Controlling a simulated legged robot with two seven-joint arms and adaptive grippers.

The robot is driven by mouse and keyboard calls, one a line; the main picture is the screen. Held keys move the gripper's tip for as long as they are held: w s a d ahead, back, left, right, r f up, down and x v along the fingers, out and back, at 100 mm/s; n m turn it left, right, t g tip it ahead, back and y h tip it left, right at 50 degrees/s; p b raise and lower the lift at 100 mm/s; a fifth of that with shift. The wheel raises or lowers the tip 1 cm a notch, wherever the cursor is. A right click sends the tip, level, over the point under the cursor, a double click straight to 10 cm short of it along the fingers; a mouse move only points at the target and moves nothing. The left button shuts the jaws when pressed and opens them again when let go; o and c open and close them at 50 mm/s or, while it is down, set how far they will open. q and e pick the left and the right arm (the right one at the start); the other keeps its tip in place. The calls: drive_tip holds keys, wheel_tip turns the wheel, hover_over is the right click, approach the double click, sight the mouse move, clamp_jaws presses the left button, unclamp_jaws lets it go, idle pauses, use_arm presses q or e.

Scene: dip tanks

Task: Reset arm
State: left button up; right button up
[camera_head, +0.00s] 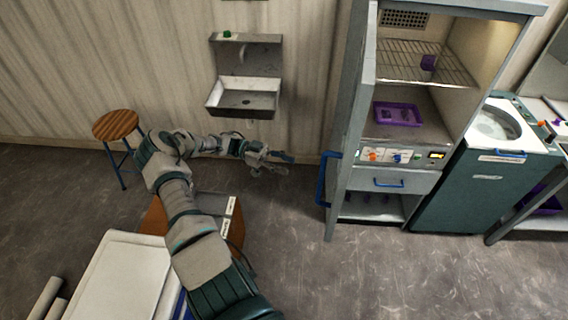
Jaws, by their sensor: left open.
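My left arm (190,215) comes in from the bottom and bends to the right at its elbow. Its gripper (282,164) is open and held in the air below the wall sink and left of the tall cabinet. I see nothing between its fingers. My right gripper is not in view.
A wall sink (243,97) hangs behind the arm. A wooden stool (116,126) stands at the left. A tall open cabinet (341,130) holds a purple tray (397,114). A green tank unit (470,190) stands right of it. The floor between arm and cabinet is clear.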

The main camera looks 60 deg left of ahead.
use_arm(q)
drive_tip(key=shift+d, duration=0.15)
drive_tip(key=w+f+n+t+y, duration=0.25)
drive_tip(key=f+y, duration=0.25)
drive_tip(key=f, duration=1.3)
drive_tip(key=w+f+n+t+y, duration=0.2)
drive_tip(key=f+n+y, duration=0.25)
drive_tip(key=f, duration=1.45)
drive_tip(key=s+d+f+n+g+y, duration=0.1)
drive_tip(key=s+d+f+g+y, duration=0.1)
drive_tip(key=s+d+f, duration=0.5)
drive_tip(key=s+d+f+g+y+b, duration=0.15)
drive_tip(key=s+f, duration=0.35)
drive_tip(key=f, duration=0.5)
drive_tip(key=s+d+f+n+g+y, duration=0.1)
drive_tip(key=s+d+f+g+y, duration=0.25)
drive_tip(key=s+f, duration=0.4)
drive_tip(key=s+d+f+g, duration=0.2)
drive_tip(key=s+d+f, duration=0.2)
drive_tip(key=s+d, duration=0.4)
drive_tip(key=s+d+f+g, duration=0.3)
drive_tip(key=s+d+f, duration=0.2)
drive_tip(key=s+d, duration=0.3)
drive_tip(key=shift+s+d+f+n+h, duration=0.3)
drive_tip(key=shift+s+h, duration=0.15)
drive_tip(key=shift+s, duration=0.3)
